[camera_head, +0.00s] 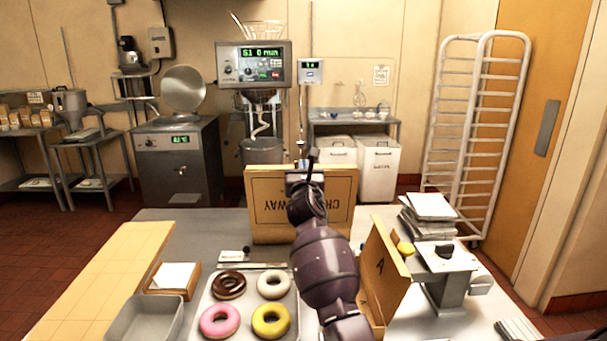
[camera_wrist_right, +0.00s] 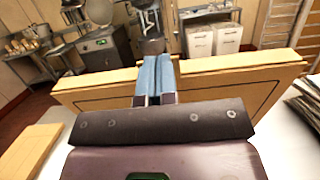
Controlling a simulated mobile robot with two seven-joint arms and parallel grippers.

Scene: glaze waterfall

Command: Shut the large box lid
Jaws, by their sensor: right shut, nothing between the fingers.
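A tan lid panel (camera_head: 265,215) with upside-down dark lettering stands upright at the back of the table. Its top edge also crosses the right wrist view (camera_wrist_right: 235,88). My right gripper (camera_head: 311,157) is at the panel's top edge, near its middle. In the right wrist view its blue-grey fingers (camera_wrist_right: 156,68) are together with nothing between them, overlapping the edge; I cannot tell whether they touch it. My right arm hides the panel's lower middle and what lies in front of it. My left gripper is not in view.
A tray (camera_head: 296,325) with doughnuts lies in front of the lid. A smaller tan panel marked A (camera_head: 383,262) stands tilted right of my arm. A grey bin (camera_head: 143,318) and a paper holder (camera_head: 173,277) are at left. Stacked sheets (camera_head: 429,208) are at right.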

